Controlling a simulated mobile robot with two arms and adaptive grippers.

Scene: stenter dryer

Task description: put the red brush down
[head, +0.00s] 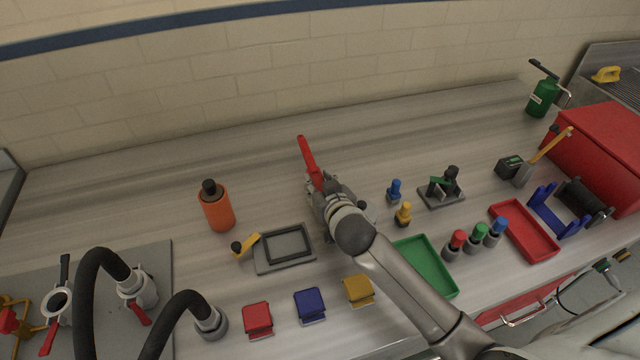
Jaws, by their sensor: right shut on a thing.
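The red brush (308,158) shows as a long red handle pointing up and away from my right gripper (322,190). My right gripper is shut on the red brush over the middle of the bench. The lower end of the brush is hidden behind the gripper and wrist. I cannot tell whether the brush touches the bench top. My left gripper does not show.
An orange bottle (217,210) and a grey framed tray (284,248) stand left of my right gripper. Blue (394,191) and yellow (403,213) small pieces and a green tray (425,262) lie to the right. The bench behind the brush is clear.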

